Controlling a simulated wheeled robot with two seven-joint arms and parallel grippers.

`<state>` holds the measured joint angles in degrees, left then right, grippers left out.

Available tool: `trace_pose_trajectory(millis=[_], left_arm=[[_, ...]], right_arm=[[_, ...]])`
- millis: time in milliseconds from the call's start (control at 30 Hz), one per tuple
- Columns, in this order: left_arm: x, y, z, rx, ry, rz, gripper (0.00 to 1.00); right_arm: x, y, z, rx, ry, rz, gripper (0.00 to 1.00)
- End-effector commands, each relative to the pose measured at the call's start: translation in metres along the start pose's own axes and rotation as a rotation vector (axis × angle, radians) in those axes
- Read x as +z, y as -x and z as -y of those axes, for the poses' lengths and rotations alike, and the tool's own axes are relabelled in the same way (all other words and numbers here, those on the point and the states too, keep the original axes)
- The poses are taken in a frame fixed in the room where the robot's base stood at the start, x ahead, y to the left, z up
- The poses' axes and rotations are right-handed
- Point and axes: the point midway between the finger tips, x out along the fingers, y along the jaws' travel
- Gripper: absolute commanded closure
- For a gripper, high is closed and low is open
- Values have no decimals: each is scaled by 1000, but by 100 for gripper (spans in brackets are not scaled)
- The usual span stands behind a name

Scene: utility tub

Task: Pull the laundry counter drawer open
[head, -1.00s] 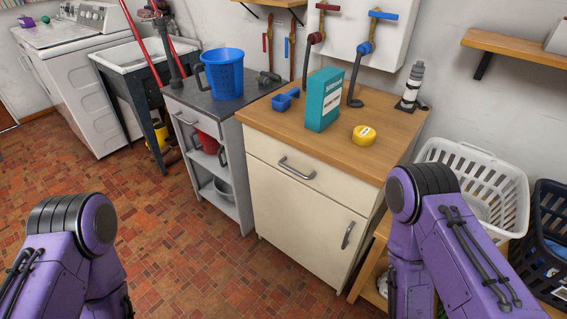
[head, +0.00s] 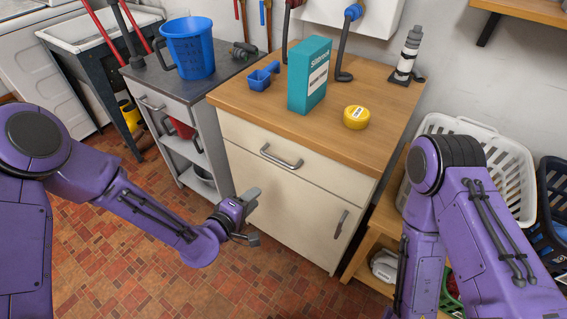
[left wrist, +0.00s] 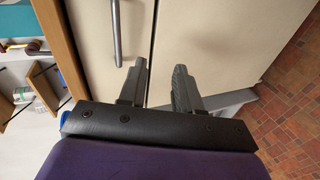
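The laundry counter (head: 300,108) is a cream cabinet with a wooden top. Its drawer (head: 330,177) sits flush under the top and looks closed, with a grey bar handle (head: 281,158) across its front. The handle also shows in the left wrist view (left wrist: 116,32), beyond the fingertips and to their left. My left gripper (head: 254,217) is open and empty, in front of the cabinet, below and left of the handle and apart from it. In the left wrist view its two fingers (left wrist: 158,72) stand apart with nothing between. My right arm is at the right; its gripper is out of sight.
A cabinet door (head: 290,213) with its own handle (head: 341,224) lies below the drawer. A teal box (head: 309,75), blue scoop (head: 263,76) and yellow tub (head: 356,117) stand on top. A grey shelf cart (head: 180,100) is left, a white basket (head: 470,125) right.

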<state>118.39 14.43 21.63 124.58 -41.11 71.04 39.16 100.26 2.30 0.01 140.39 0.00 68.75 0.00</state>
Motion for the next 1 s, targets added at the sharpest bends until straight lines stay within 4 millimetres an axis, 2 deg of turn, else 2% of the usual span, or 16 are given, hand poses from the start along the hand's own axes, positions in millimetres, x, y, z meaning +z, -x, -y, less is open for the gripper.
trace_pose_trajectory(millis=[33,67,100,167,267,500,600,767,1000], left_arm=[[0,-8,-26,74,23,20,67],[1,-11,-39,108,36,33,67],[2,-14,-50,139,47,45,67],[4,-19,-60,161,54,57,67],[5,-34,-64,163,54,60,67],[8,-88,-71,160,54,58,67],[9,-104,-73,159,54,58,67],[9,-117,-75,158,55,57,67],[9,-118,-75,157,55,57,67]], right_arm=[[1,-2,0,0,0,0,55],[1,-2,0,0,0,0,55],[1,-2,0,0,0,0,55],[1,-2,0,0,0,0,55],[0,0,0,0,0,0,55],[-2,4,0,0,0,-1,55],[-2,4,0,0,0,-1,55],[-2,4,0,0,0,0,55],[-2,4,0,0,0,-1,55]])
